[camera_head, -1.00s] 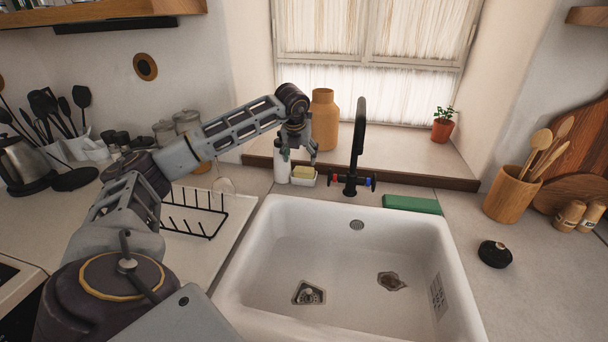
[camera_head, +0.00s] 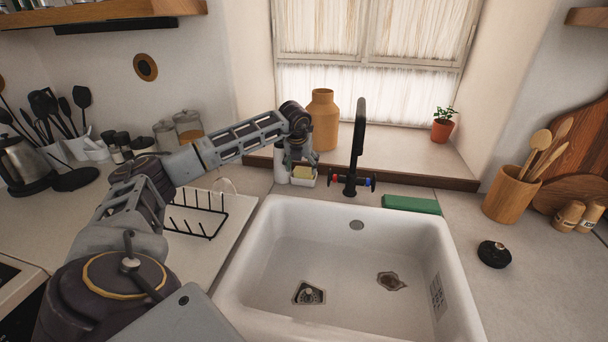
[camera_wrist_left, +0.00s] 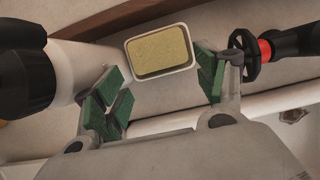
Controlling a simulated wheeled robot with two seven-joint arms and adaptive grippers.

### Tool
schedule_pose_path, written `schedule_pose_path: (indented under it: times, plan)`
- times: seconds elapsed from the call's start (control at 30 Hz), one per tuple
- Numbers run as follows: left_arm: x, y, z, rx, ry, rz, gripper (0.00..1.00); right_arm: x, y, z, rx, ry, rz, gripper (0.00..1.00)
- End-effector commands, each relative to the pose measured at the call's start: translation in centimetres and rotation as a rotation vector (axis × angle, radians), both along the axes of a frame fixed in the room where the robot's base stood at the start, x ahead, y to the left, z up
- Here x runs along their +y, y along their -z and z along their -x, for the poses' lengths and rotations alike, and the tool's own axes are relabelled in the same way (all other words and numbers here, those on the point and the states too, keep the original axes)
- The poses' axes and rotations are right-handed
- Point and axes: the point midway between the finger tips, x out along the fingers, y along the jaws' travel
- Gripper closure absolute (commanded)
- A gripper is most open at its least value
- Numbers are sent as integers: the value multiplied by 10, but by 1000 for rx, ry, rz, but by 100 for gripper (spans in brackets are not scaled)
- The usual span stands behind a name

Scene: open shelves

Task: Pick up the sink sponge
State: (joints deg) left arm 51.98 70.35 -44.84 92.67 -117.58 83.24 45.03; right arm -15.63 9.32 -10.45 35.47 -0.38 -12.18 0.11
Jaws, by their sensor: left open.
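The yellow sponge (camera_head: 302,173) sits in a small white dish (camera_head: 303,183) on the counter behind the sink, left of the black faucet (camera_head: 354,150). The wrist view shows the sponge (camera_wrist_left: 160,52) from above, in its dish, just beyond and between my fingertips. My left gripper (camera_head: 302,161) is above and close to the sponge. In the wrist view my left gripper (camera_wrist_left: 160,92) is open and empty, with green pads apart. My right gripper is not in view.
A white bottle (camera_wrist_left: 80,70) stands close left of the dish, partly hidden by my gripper in the head view. A faucet handle (camera_wrist_left: 262,52) is close on the right. The white sink (camera_head: 350,255) is in front. A green block (camera_head: 412,204) lies behind the sink's right side.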

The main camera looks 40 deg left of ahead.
Motion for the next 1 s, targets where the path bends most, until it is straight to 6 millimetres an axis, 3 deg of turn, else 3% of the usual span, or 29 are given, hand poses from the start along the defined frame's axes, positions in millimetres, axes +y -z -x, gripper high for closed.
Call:
schedule_pose_path:
  times: [0.23,0.47,0.87,0.93,1.0]
  plan:
    - [5,26,-10,1,0,0,29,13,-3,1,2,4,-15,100]
    - [7,36,-13,0,-1,0,29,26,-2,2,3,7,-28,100]
    - [7,36,-13,1,-2,-1,29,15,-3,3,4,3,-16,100]
    - [7,36,-13,1,-2,-1,37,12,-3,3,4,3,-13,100]
    - [7,36,-13,1,-2,-1,39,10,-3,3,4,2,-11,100]
